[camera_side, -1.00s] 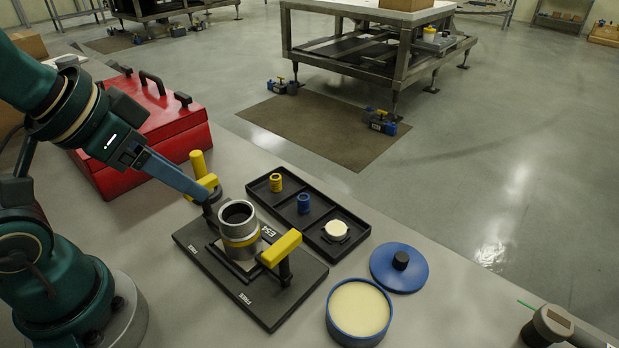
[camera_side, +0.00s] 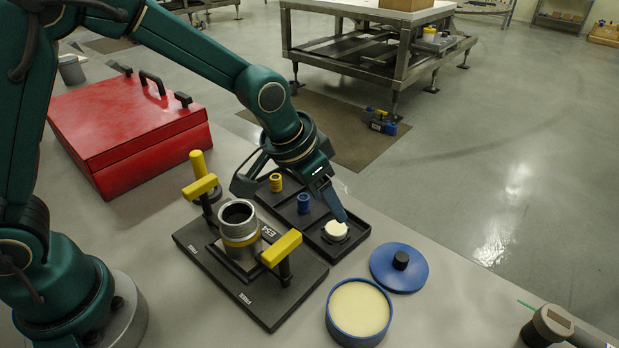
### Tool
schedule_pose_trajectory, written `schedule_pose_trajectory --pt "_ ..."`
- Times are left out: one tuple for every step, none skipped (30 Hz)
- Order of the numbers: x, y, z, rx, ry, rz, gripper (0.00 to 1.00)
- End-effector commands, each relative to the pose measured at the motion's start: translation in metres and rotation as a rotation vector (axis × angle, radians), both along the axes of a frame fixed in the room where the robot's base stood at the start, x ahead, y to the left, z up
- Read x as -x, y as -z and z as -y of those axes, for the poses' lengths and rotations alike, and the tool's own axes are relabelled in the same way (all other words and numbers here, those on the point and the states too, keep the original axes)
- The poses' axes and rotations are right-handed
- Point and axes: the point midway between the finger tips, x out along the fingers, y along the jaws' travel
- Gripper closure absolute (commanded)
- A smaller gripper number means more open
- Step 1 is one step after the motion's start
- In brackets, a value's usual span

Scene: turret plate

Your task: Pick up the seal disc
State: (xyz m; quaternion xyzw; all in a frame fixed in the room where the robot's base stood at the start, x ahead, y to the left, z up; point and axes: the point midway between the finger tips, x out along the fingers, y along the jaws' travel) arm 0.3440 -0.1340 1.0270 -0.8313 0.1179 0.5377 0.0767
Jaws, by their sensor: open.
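The seal disc (camera_side: 336,229) is a cream-white round piece in a dark seat, in the right compartment of the black tray (camera_side: 357,243). My gripper (camera_side: 342,217) is open, with its blue fingertip right above the disc's upper right edge. Only one finger shows clearly; whether it touches the disc cannot be told. Two yellow-handled clamps (camera_side: 281,248) stand on either side of the cylinder.
Yellow rings (camera_side: 276,183) and blue rings (camera_side: 304,203) stand in the tray's other compartments. A blue tub (camera_side: 358,312) of cream-coloured content and its blue lid (camera_side: 399,268) lie at the front right. A red toolbox (camera_side: 130,130) stands at the left.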

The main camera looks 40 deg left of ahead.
Motion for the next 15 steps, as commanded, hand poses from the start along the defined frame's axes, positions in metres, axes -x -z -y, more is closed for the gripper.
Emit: schedule_pose_trajectory --pt "0.003 0.007 0.002 -0.005 0.006 -0.019 0.39" --pt "0.004 0.010 0.002 -0.006 0.008 -0.025 0.39" --pt "0.004 0.013 0.003 -0.008 0.010 -0.031 0.39" --pt "0.004 0.015 0.003 -0.009 0.011 -0.033 0.39" --pt "0.004 0.017 0.004 -0.009 0.012 -0.033 0.39" --pt "0.002 0.020 0.004 -0.009 0.012 -0.033 0.39" --pt "0.001 0.023 0.005 -0.009 0.012 -0.033 0.39" --pt "0.000 0.027 0.005 -0.009 0.012 -0.033 0.39" --pt "-0.002 0.031 0.005 -0.009 0.012 -0.034 0.39" --pt "-0.003 0.035 0.006 -0.009 0.012 -0.032 0.39" --pt "-0.004 0.038 0.006 -0.009 0.011 -0.033 0.39" --pt "-0.006 0.042 0.007 -0.009 0.011 -0.033 0.39" --pt "-0.007 0.045 0.007 -0.009 0.011 -0.032 0.39" --pt "-0.009 0.047 0.007 -0.009 0.011 -0.032 0.39" --pt "-0.010 0.050 0.008 -0.008 0.011 -0.031 0.39"
